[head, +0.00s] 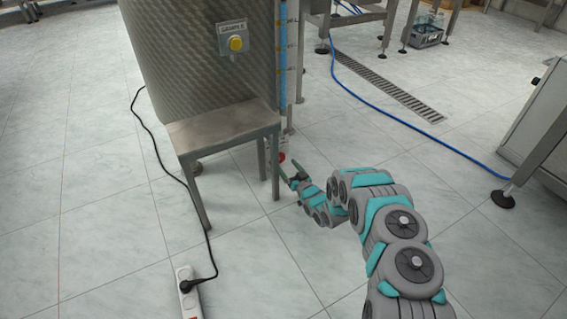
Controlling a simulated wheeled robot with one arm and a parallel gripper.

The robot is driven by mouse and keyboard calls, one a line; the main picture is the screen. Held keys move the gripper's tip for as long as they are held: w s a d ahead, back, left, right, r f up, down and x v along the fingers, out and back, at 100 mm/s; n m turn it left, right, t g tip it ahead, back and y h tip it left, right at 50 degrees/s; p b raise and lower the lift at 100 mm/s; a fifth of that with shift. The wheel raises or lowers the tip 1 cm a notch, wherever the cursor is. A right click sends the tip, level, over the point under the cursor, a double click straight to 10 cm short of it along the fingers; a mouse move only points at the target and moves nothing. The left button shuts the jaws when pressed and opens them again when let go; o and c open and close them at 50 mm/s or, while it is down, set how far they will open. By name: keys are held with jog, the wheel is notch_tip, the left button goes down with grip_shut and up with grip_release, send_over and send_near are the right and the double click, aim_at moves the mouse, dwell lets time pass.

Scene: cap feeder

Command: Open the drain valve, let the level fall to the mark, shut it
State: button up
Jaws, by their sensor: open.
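A tall textured metal tank (200,60) stands at the upper middle. A sight tube (283,55) with blue liquid and a marked scale runs up its right side. The scale's markings are too small to read surely. Low beside the tank, behind a stool leg, is a small red part (281,157), which looks like the drain valve's handle; the valve body is mostly hidden. My gripper (290,172) is open, just below and right of the red part. I cannot tell whether the fingers touch it.
A metal stool (225,124) stands before the tank, close left of my gripper. A black cable (171,172) runs to a power strip (187,290). A blue hose (400,122) crosses the floor near a drain grate (385,85).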

aim_at(281, 159)
jog(key=shift+x, duration=1.5)
jog(key=shift+c, duration=0.4)
jog(key=c, duration=1.3)
jog(key=shift+m, duration=0.3)
jog(key=shift+d+r+m+p, duration=0.1)
jog(key=shift+m+p, duration=0.7)
jog(key=shift+m, duration=0.2)
jog(key=m+p, duration=0.1)
jog(key=m, duration=0.2)
jog(key=shift+m+p, duration=0.3)
jog(key=m, duration=0.3)
jog(key=m+p, duration=0.1)
jog(key=m, duration=0.1)
jog(key=shift+f+m, duration=0.2)
jog(key=shift+m, duration=0.2)
